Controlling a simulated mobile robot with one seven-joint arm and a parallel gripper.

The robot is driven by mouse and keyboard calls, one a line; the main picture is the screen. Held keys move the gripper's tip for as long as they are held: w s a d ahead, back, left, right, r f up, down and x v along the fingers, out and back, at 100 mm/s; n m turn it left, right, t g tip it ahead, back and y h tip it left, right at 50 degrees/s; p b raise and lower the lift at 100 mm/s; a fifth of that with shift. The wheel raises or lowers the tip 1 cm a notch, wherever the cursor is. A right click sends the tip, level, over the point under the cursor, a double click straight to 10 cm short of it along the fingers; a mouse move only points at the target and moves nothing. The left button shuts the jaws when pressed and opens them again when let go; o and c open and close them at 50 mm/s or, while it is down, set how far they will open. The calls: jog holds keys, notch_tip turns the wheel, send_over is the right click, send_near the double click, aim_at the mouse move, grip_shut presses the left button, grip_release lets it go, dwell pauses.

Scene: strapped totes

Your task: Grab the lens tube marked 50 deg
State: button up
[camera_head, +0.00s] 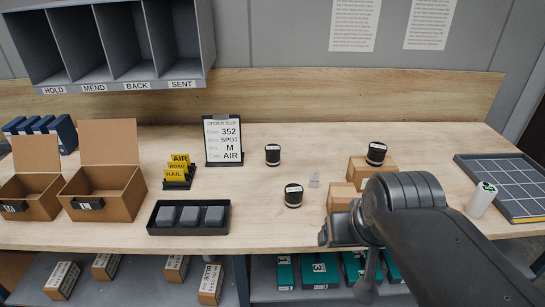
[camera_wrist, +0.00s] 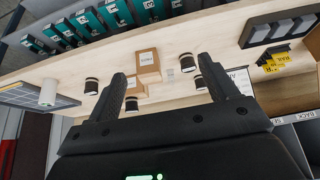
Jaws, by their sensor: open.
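Several short black lens tubes with pale bands or labels show on the bench; I cannot read any marking, so I cannot tell which is 50 deg. One tube (camera_head: 273,155) stands at the back middle, another (camera_head: 293,195) nearer the front. In the head view my arm covers the bench's front right.
Cardboard boxes (camera_head: 341,197) and a small clear object (camera_head: 314,180) stand mid-bench. A white cylinder (camera_head: 482,200) stands beside a gridded tray (camera_head: 515,207). A black tray (camera_head: 156,229) with grey blocks, an order slip (camera_head: 223,141), yellow cards (camera_head: 178,170) and open cartons (camera_head: 120,205) lie left.

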jog(key=w+a+r, duration=0.1)
jog(key=w+r, duration=0.4)
jog(key=w, duration=0.9)
jog(key=m+g+h, duration=0.1)
jog(key=m, duration=0.2)
send_over(272, 149)
jog(key=s, duration=0.3)
notch_tip(272, 149, down, 15)
jog(key=x, duration=1.1)
jog(key=shift+s+a+f, duration=0.1)
jog(key=shift+s+a, duration=0.05)
jog(key=shift+a, duration=0.2)
jog(key=c, duration=1.3)
